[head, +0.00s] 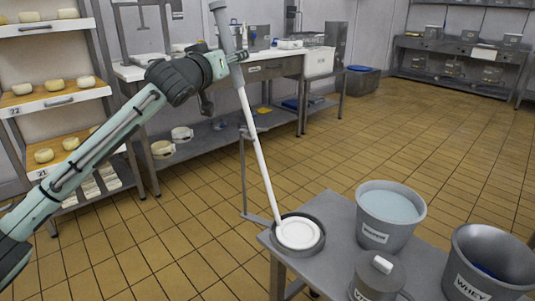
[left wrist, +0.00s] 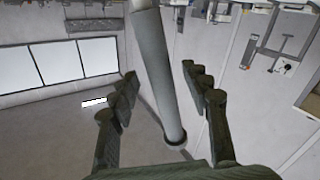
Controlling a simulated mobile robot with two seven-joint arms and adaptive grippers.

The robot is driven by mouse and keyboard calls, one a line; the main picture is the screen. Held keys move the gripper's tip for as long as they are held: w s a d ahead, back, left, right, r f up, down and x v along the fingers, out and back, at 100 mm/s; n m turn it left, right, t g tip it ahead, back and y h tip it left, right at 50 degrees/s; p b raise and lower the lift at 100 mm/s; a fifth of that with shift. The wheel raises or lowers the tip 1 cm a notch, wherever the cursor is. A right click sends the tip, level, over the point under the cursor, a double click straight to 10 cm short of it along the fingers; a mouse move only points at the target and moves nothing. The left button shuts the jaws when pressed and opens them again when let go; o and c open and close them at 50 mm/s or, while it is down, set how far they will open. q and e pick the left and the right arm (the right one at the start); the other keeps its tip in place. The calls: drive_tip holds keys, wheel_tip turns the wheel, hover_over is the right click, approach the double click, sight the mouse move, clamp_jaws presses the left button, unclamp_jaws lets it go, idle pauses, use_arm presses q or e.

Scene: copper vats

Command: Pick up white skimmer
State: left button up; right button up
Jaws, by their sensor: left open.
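The white skimmer (head: 258,150) leans in the head view, its white disc (head: 298,233) resting in a round grey tray (head: 321,240) on a grey table. Its long shaft rises up and to the left, ending in a grey grip (head: 221,20). My left gripper (head: 236,58) is at the upper shaft, around the lower part of the grey grip. In the left wrist view, the grey grip (left wrist: 155,60) passes between the spread fingers of my left gripper (left wrist: 165,90), with gaps on both sides. My right gripper is not in view.
A cheese shelf (head: 55,105) stands at the left, a workbench (head: 265,68) behind. Tiled floor (head: 430,140) is clear at right.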

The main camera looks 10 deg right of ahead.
use_arm(q)
drive_tip(key=shift+x, duration=0.8)
drive_tip(key=shift+c, duration=0.6)
clamp_jaws()
